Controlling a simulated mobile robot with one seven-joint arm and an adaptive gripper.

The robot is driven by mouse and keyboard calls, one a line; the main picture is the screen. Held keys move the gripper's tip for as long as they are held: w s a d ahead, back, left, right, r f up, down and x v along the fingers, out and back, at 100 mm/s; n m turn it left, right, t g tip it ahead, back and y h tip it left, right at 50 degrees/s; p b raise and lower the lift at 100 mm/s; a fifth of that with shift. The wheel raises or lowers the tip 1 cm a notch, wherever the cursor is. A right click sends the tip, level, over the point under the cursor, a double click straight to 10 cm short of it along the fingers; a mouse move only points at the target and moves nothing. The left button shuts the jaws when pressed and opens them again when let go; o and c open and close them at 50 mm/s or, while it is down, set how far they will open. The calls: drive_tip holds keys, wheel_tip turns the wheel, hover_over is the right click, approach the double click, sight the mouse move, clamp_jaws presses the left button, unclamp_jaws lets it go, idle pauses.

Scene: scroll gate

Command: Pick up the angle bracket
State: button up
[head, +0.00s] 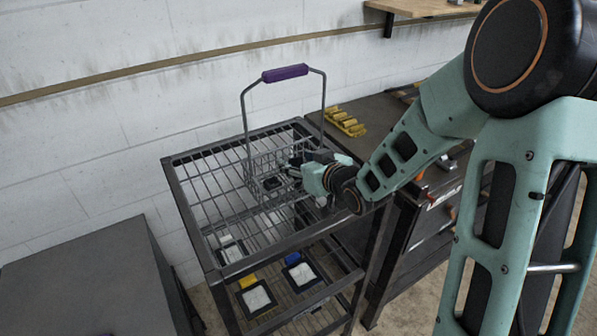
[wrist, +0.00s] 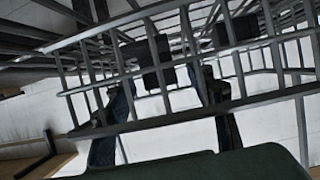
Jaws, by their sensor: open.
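I cannot pick out the angle bracket with certainty in either view. A wire basket (head: 252,172) with a raised purple handle (head: 285,73) stands on the wire top of a dark rack. My gripper (head: 284,172) is at the basket, coming in from the right, with its fingers among the basket wires. A small dark piece shows there, and I cannot tell if it is a fingertip or a separate part. In the wrist view my gripper (wrist: 168,105) has its two dark fingers apart, with wires crossing in front of them. No held object shows between them.
The rack's wire top (head: 205,185) is bare left of the basket. Its lower shelf holds dark trays with white pads, a yellow block (head: 247,281) and a blue block (head: 292,258). A dark bench (head: 372,112) with yellow pieces (head: 346,122) stands behind right. A grey cabinet (head: 85,280) is front left.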

drive_tip(key=shift+w+a+f, duration=0.25)
drive_tip(key=shift+w+a, duration=0.05)
drive_tip(key=shift+w, duration=0.25)
drive_tip(key=shift+c, duration=0.3)
drive_tip(key=c, duration=1.3)
drive_tip(key=shift+r, duration=0.15)
